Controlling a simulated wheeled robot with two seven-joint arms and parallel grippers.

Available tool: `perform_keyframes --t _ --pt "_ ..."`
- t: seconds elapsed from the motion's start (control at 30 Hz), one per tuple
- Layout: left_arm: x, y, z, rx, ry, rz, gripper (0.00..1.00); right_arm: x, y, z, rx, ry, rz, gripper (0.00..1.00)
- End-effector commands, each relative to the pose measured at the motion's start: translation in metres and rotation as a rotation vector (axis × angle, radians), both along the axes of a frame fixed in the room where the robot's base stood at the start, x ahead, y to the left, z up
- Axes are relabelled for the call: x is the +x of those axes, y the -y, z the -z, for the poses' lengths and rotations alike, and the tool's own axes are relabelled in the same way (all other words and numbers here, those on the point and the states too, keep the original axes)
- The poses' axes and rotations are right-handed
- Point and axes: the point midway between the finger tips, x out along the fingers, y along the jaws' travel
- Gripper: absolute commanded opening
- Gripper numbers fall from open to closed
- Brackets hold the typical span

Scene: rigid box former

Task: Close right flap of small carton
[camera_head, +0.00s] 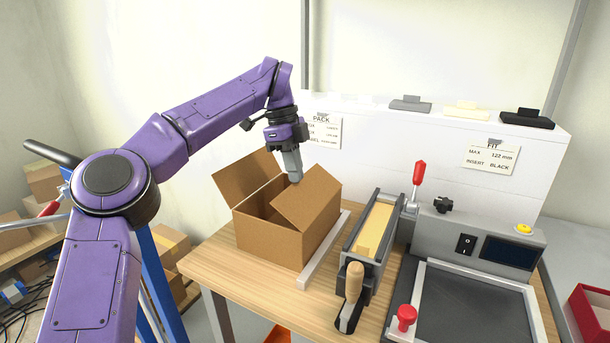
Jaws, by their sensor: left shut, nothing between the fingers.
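The small brown carton (268,240) stands on the wooden table. Its right flap (308,200) is hinged on the right side and leans inward over part of the opening. Its left flap (246,176) stands up and leans outward, away from the opening. My left gripper (294,178) points down above the carton, shut and empty. Its fingertips are at the right flap's free edge; I cannot tell whether they touch. Part of the carton's inside shows dark between the flaps. My right gripper is not in view.
A light strip (322,250) lies along the carton's right side. Right of it stand a long tool with a wooden handle (354,281) and a grey machine with a red-knobbed lever (419,173). A white panel with labels (400,137) stands behind. Bare tabletop (215,262) lies at front left.

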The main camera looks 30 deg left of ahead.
Motion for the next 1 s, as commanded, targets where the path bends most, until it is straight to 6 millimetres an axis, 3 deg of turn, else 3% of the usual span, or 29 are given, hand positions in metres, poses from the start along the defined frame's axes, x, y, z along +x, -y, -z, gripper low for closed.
perform_keyframes --t 0.2,0.6,1.0 --pt "-0.002 -0.017 0.02 -0.201 0.019 -0.004 0.0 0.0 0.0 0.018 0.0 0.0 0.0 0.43" --pt "-0.003 -0.031 0.044 -0.187 0.018 -0.001 0.0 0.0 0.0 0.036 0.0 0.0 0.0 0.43" --pt "-0.004 -0.035 0.053 -0.186 0.017 -0.001 0.0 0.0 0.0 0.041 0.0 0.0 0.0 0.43"
